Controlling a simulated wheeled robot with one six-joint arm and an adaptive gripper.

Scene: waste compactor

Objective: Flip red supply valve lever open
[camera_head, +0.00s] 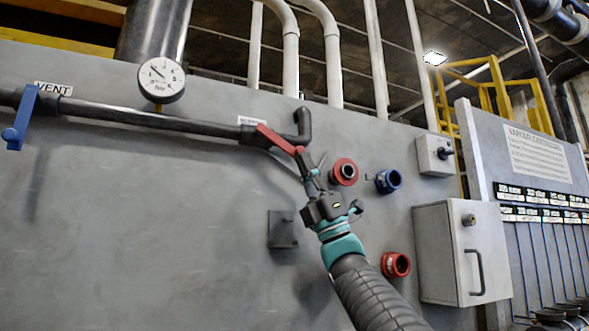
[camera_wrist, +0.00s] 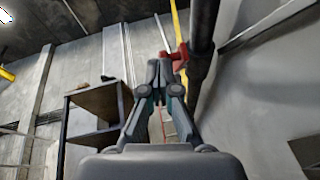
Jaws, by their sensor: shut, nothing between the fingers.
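The red supply valve lever (camera_head: 276,138) sits on the right part of the black pipe (camera_head: 170,117). It slants down to the right from the pipe, with its lower end near my gripper. My gripper (camera_head: 308,167) is below that lower end in the head view, and its fingers are closed with nothing between them. In the wrist view, the red lever (camera_wrist: 178,56) shows just beyond the tips of my gripper (camera_wrist: 160,62), beside the dark pipe. I cannot tell whether the fingers touch the lever.
A blue vent lever (camera_head: 20,118) hangs at the pipe's left end. A pressure gauge (camera_head: 161,80) stands above the pipe. Red (camera_head: 344,171) and blue (camera_head: 388,181) couplings, a small bracket (camera_head: 283,229) and a grey box (camera_head: 462,253) project from the panel around my arm.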

